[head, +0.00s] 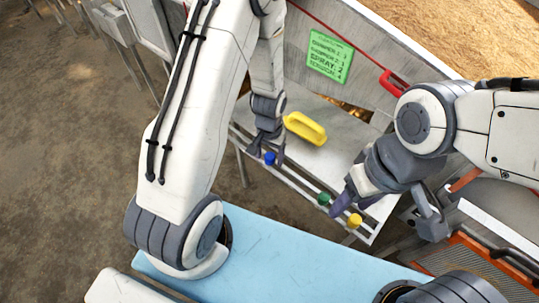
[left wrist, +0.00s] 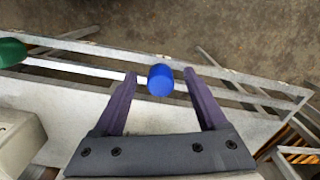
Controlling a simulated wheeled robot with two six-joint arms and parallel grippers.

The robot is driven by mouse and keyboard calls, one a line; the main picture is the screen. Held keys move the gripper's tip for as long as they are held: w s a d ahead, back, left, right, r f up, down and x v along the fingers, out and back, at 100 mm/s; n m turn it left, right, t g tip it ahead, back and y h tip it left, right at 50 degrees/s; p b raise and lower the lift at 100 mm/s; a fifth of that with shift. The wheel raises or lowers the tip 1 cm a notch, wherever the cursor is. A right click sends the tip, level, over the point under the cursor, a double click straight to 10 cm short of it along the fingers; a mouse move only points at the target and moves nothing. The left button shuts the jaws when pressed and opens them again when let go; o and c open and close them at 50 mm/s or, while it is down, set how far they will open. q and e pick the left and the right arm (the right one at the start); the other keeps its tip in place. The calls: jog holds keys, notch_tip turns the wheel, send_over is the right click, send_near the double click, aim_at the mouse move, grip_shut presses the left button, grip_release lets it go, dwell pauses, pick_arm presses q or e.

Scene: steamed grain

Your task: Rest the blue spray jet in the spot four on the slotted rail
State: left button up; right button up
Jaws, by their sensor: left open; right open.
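The blue spray jet (head: 270,158) sits at the slotted rail (head: 300,187), toward its far left end. My left gripper (head: 268,146) is over it. In the left wrist view the blue jet (left wrist: 160,80) lies between the spread fingers of the left gripper (left wrist: 161,76), with a gap on each side. A green jet (head: 323,198) and a yellow jet (head: 355,220) are further along the rail to the right. The green one also shows in the left wrist view (left wrist: 11,52). My right gripper (head: 352,204) is open beside the green and yellow jets. The slots' numbers are not readable.
A yellow handle-shaped block (head: 305,128) lies on the pale shelf behind the rail. A green sign (head: 330,57) is on the grey panel, with a red handle (head: 391,83) to its right. A light blue surface (head: 275,250) is in front.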

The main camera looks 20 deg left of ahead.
pick_arm(q)
notch_tip(320, 180, up, 10)
jog(key=p, duration=0.2)
jog(key=shift+r, duration=0.2)
jog(key=shift+r, duration=0.1)
dwell(0.5)
jog(key=s+d+r+m+h, duration=0.1)
jog(key=s+d+r+m, duration=0.2)
jog(key=s+d+r, duration=0.45)
jog(key=s+d+r+m, duration=0.45)
jog(key=s+r, duration=0.35)
jog(key=s, duration=0.2)
notch_tip(320, 180, up, 12)
jog(key=p, duration=1.3)
jog(key=shift+s+d+r+n, duration=0.25)
jog(key=shift+s+n, duration=0.05)
jog(key=shift+n, duration=0.15)
